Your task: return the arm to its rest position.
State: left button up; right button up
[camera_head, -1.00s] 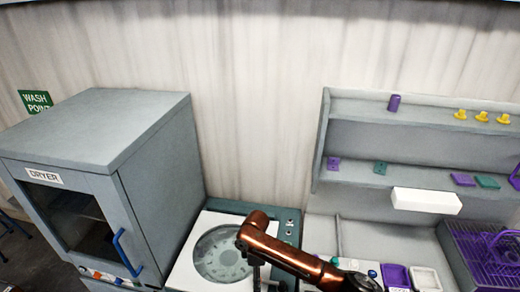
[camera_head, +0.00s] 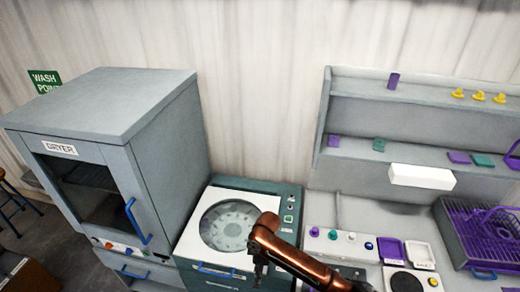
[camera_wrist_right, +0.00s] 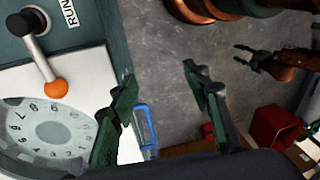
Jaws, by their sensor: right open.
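My right arm (camera_head: 300,263) is copper and comes in from the bottom edge of the head view. It stands in front of the round-windowed machine (camera_head: 192,236). Its gripper is low in that view and only partly visible. In the right wrist view my right gripper (camera_wrist_right: 160,88) has two dark green fingers spread apart with nothing between them. Beyond the fingers are the grey floor and a blue handle (camera_wrist_right: 146,125). A second copper arm with a small dark gripper (camera_wrist_right: 241,54) shows at the upper right of the wrist view, apparently my left one. Its jaw state is unclear.
The grey dryer (camera_head: 120,105) stands at the left with its blue handle. At the right are a shelf unit (camera_head: 420,122), a white block (camera_head: 421,177) and a purple-lined basket (camera_head: 448,232). In the wrist view an orange-knobbed lever (camera_wrist_right: 57,88) and a red bin (camera_wrist_right: 270,127) show.

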jog(key=s+d+f+m+t+y, duration=0.1)
jog(key=s+f+m+y, duration=0.15)
jog(key=s+f, duration=0.2)
jog(key=s+d+m+t+h, duration=0.2)
jog(key=s+d+m, duration=0.4)
jog(key=d, duration=0.6)
jog(key=s+d+m+t+h, duration=0.1)
jog(key=s+d+m, duration=0.3)
jog(key=s+d, duration=0.6)
jog(key=s+d+m+t+h, duration=0.2)
jog(key=s+d+m, duration=0.35)
jog(key=d, duration=0.85)
notch_tip(320, 180, down, 38)
jog(key=s+a+n+g+b, duration=0.2)
jog(key=b, duration=0.7)
pick_arm(q)
notch_tip(320, 180, down, 16)
jog(key=s+b, duration=0.1)
jog(key=b, duration=0.5)
jog(key=shift+s+b, duration=0.3)
jog(key=shift+b, duration=0.1)
pick_arm(e)
jog(key=s+f, duration=0.9)
jog(key=f, duration=0.3)
jog(key=s+f+g, duration=0.1)
jog(key=s+f, duration=0.9)
jog(key=f, duration=0.3)
jog(key=shift+s+y, duration=0.2)
jog(key=shift+y, duration=0.15)
